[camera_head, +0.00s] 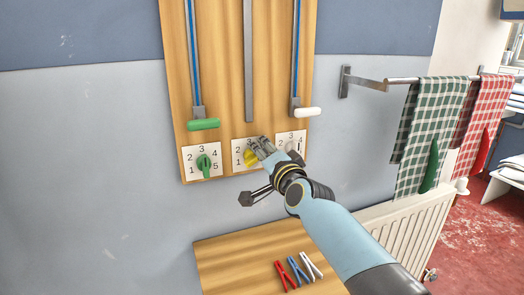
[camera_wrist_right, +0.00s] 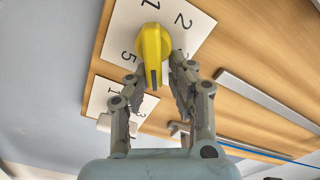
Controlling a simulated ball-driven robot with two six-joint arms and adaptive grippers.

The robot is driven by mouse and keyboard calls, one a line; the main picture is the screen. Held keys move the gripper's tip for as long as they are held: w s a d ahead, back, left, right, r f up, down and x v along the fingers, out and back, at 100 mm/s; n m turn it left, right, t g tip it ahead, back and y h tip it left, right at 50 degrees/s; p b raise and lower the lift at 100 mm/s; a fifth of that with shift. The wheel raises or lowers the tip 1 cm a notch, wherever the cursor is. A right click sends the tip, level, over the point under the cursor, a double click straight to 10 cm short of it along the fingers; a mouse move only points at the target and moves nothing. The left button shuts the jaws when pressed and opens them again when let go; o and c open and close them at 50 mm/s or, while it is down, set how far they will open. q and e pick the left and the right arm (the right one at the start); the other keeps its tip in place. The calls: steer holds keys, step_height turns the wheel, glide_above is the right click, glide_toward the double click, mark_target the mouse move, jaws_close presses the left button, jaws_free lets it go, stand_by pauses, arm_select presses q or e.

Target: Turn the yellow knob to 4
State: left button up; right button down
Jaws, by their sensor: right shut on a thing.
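The yellow knob (camera_head: 250,157) sits on the middle white dial plate (camera_head: 237,149) of the wooden wall board. My right gripper (camera_head: 262,149) reaches it from the lower right and is shut on it. In the right wrist view, the yellow knob (camera_wrist_right: 152,42) stands between the two fingers of my right gripper (camera_wrist_right: 163,70). A dark line marks the knob's lower end there. The numbers 1, 2 and 5 show around it; 3 and 4 are covered by the fingers and knob. I cannot tell exactly which number the mark points at. My left gripper is not in view.
A green knob (camera_head: 204,163) is on the left dial, and another dial plate (camera_head: 291,138) is on the right. Green (camera_head: 203,124) and white (camera_head: 308,112) slider handles are above. Red, blue and white clothespins (camera_head: 300,268) lie on the shelf below. Checked towels (camera_head: 434,135) hang right.

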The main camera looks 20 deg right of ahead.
steer(key=shift+s+f, duration=0.15)
steer(key=shift+f, duration=0.5)
steer(key=c, duration=1.3)
jaws_free()
steer(key=shift+d, duration=0.15)
steer(key=shift+c, duration=0.2)
steer(key=shift+r, duration=0.1)
steer(key=shift+r, duration=0.15)
steer(key=s, duration=1.2)
steer(key=shift+d, duration=0.15)
